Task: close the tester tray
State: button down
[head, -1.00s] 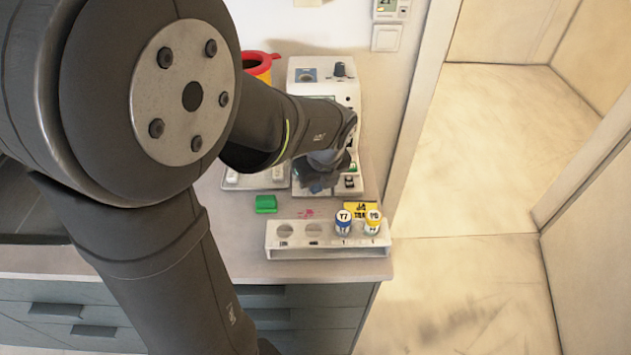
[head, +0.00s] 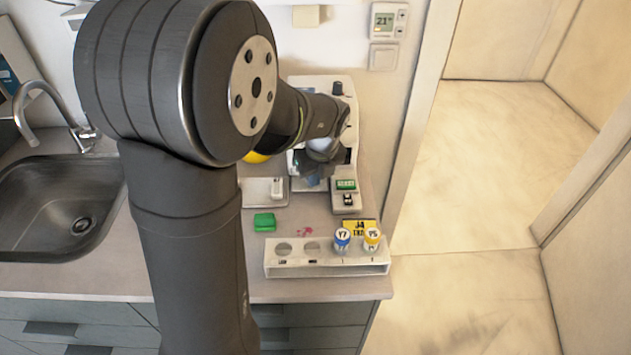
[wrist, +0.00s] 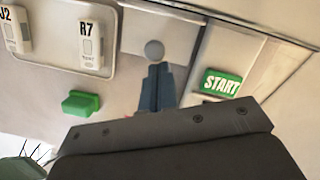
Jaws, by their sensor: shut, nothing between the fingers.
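The tester (head: 345,103) is a white machine against the back wall, partly hidden by my arm. Its green START key (head: 346,185) also shows in the wrist view (wrist: 221,84). In the wrist view a pale strip (wrist: 140,38) with a grey round knob (wrist: 154,50) lies left of the START panel; it looks like the tester tray. My gripper (wrist: 158,70) is shut and empty, with its tips close to the knob. I cannot tell whether they touch. In the head view my gripper (head: 312,180) hides the tray area, so how far out it sits is unclear.
A holder (head: 252,191) with white cassettes stands left of the gripper. A green block (head: 265,222), a white rack (head: 325,268) with two vials and a yellow card (head: 364,228) are in front. A sink (head: 65,200) is at left; the counter ends at right.

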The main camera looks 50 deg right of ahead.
jog(key=shift+w+d+r, duration=0.1)
jog(key=shift+d, duration=0.05)
jog(key=s, duration=0.1)
jog(key=s+a+r, duration=0.1)
jog(key=s+r, duration=0.1)
jog(key=s, duration=0.1)
jog(key=shift+s+a, duration=0.1)
jog(key=shift+a, duration=0.1)
jog(key=v, duration=0.8)
jog(key=shift+r, duration=0.25)
jog(key=shift+s+a+f, duration=0.1)
jog(key=x, duration=0.9)
jog(key=shift+f, duration=0.1)
jog(key=w, duration=0.1)
jog(key=w+d+f, duration=0.1)
jog(key=w, duration=0.2)
jog(key=shift+d+f, duration=0.15)
